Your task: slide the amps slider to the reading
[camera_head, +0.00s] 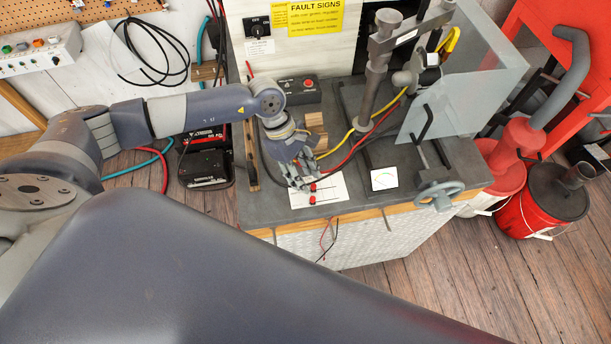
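A white card (334,190) with slider lines lies on the grey bench top near its front edge. Two small red slider knobs are on it, an upper one (313,188) and a lower one (312,200). I cannot read which is amps. My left gripper (302,186) points down over the card's left part, its fingertips close beside the upper knob. Whether the fingers are closed or touch the knob is too small to tell. A white-faced meter (384,179) stands right of the card; its reading is not legible. My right gripper is not in view.
A press column (376,80), a clear shield (465,85) and a handwheel (440,194) stand to the right. Red and yellow cables cross behind the card. A control box (298,89) with a red button sits at the back. A wooden block (316,128) is behind the gripper.

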